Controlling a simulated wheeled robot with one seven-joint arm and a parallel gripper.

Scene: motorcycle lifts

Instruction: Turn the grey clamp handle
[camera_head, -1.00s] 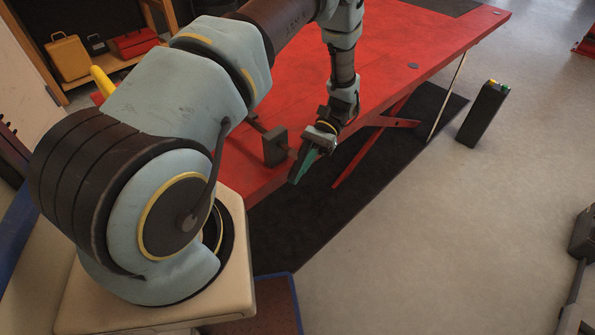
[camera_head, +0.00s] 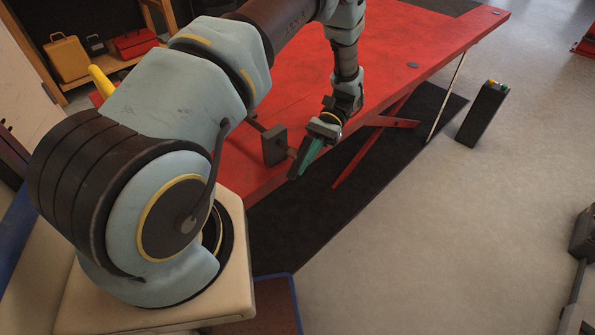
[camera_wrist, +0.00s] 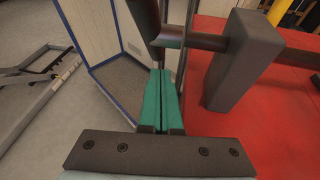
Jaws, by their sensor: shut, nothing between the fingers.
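The grey clamp block (camera_head: 274,146) stands at the near edge of the red lift table, left of my gripper (camera_head: 301,164). In the wrist view the block (camera_wrist: 243,60) is at the right, with a dark screw rod (camera_wrist: 205,41) coming out of it. The rod meets a dark grey handle bar (camera_wrist: 146,18) at the top centre, cut off by the picture's edge. My gripper's green fingers (camera_wrist: 161,80) are shut together and empty. Their tips lie just below the handle bar in the wrist view; I cannot tell whether they touch it.
The red lift table (camera_head: 400,50) fills the middle, with red legs over a black mat (camera_head: 270,230). A dark box with coloured buttons (camera_head: 484,113) stands on the floor to the right. Toolboxes (camera_head: 68,57) sit on a shelf behind. Grey floor at right is largely clear.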

